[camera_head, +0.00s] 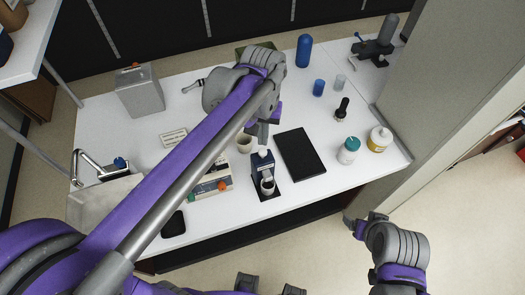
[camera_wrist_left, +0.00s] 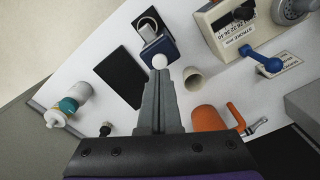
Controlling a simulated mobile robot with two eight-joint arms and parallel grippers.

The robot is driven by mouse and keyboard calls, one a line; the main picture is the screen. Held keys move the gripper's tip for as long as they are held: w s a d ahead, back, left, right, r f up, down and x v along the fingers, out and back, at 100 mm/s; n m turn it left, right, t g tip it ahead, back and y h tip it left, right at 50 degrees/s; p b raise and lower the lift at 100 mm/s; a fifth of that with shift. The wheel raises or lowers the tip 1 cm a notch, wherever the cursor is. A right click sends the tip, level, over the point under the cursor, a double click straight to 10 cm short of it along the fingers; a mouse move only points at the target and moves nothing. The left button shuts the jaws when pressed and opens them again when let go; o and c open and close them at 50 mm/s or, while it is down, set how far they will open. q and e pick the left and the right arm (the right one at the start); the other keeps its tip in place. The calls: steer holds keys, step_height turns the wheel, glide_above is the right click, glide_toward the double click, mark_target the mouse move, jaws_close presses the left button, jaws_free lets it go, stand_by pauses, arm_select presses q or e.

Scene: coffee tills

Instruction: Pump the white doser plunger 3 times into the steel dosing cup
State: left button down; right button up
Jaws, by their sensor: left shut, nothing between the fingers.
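The dark blue doser (camera_head: 262,164) stands on the white counter, with its white plunger (camera_head: 262,153) on top. The steel dosing cup (camera_head: 267,187) is at its front, and it also shows in the left wrist view (camera_wrist_left: 148,25). My left gripper (camera_head: 263,138) points down above the doser, shut and empty. In the left wrist view its closed fingertips (camera_wrist_left: 158,72) overlap the round white plunger knob (camera_wrist_left: 159,61); I cannot tell whether they touch it. My right gripper (camera_head: 364,226) is beyond the counter's front edge, small and unclear.
A beige cup (camera_head: 244,144) stands close beside the doser. A black slab (camera_head: 299,155) lies to its right and a till (camera_head: 212,186) stands to its left. An orange jug (camera_wrist_left: 209,120) shows near the left gripper. Two lidded jars (camera_head: 348,151) (camera_head: 379,139) stand farther right.

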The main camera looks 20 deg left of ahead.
arm_select(q)
step_height(320, 180, up, 6)
steer(key=p, duration=0.2)
steer(key=shift+w+f+p, duration=0.1)
steer(key=shift+f+p, duration=0.05)
steer(key=shift+p, duration=0.2)
arm_select(e)
steer(key=r, duration=0.1)
steer(key=w+r, duration=0.1)
steer(key=r, duration=0.1)
steer(key=w+r, duration=0.1)
steer(key=shift+r, duration=0.15)
arm_select(q)
steer(key=shift+s, duration=0.2)
steer(key=s+a+f+t, duration=0.6)
steer(key=s+f, duration=0.4)
steer(key=s, duration=0.1)
steer(key=shift+a+m, duration=0.3)
steer(key=shift+m, duration=0.1)
